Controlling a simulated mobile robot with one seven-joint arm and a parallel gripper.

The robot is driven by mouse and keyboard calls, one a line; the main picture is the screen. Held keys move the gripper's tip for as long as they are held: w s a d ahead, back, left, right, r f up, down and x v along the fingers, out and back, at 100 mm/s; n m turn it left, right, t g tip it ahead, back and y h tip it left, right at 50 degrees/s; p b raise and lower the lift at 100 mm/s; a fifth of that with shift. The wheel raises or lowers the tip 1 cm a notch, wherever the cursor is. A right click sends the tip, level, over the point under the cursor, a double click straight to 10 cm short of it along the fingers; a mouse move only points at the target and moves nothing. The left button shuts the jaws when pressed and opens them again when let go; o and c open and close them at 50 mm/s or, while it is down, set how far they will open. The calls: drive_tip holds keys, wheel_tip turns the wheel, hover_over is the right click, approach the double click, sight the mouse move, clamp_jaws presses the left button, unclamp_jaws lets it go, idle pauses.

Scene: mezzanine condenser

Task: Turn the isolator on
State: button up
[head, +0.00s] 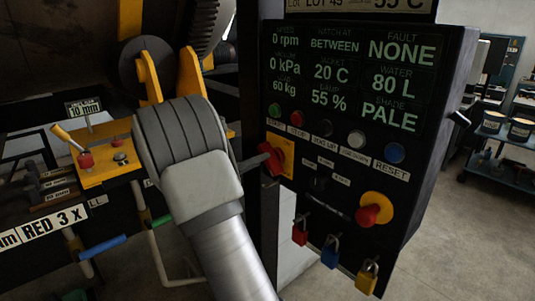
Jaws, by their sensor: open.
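The isolator (270,160) is a red rotary handle on a yellow plate marked ON, on the left edge of the black control panel (440,130). The handle is tilted, and I cannot tell its switch position for sure. My grey arm fills the middle of the view, with its bulky wrist left of the isolator. A small dark part of my gripper (252,162) shows from behind the wrist, close beside the red handle. The rest of the gripper is hidden by my wrist. I cannot tell whether it touches the handle.
Several push buttons, including a green one (275,110) and a blue one (394,153), line the panel. Below are a red mushroom button (372,212) and red (300,231), blue (330,253) and yellow (367,277) padlocks. Machinery with yellow brackets stands left; a trolley (500,155) stands right.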

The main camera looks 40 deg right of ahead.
sight(270, 159)
drive_tip(key=shift+w+d+p, duration=0.2)
drive_tip(key=shift+d+p, duration=0.2)
drive_tip(key=shift+d, duration=1.8)
drive_tip(key=shift+c, duration=0.3)
clamp_jaws()
